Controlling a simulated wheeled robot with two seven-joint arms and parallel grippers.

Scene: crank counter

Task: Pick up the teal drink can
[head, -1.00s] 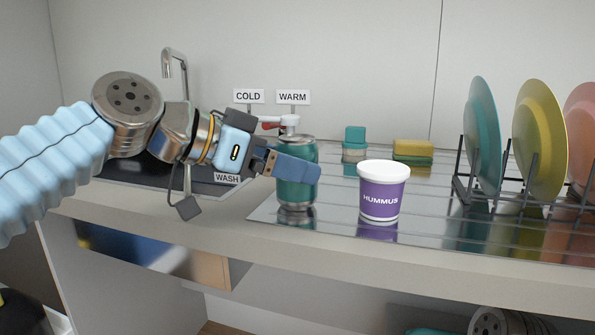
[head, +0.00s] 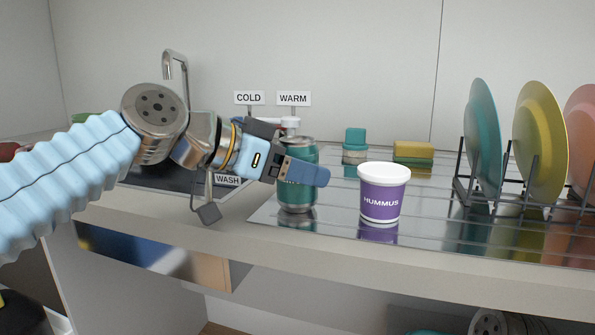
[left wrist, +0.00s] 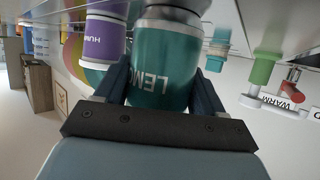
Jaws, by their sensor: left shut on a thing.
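The teal drink can (head: 297,196) stands upright on the shiny drainboard, left of the hummus tub, with its reflection right below its base. My left gripper (head: 306,172) comes in from the left with its blue fingers across the can's upper half, hiding part of it. In the left wrist view the can (left wrist: 163,62) fills the space between the two dark blue fingers (left wrist: 162,88), one on each side, with pale lettering facing the camera. The left gripper is shut on the can. I see no clear gap under the can. My right gripper is not in view.
A purple hummus tub (head: 383,196) with a white lid stands close to the can's right. A yellow-green sponge (head: 413,152) and a small teal-lidded container (head: 355,146) are behind. A dish rack with plates (head: 540,140) is at right. The sink and faucet (head: 176,66) are at left.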

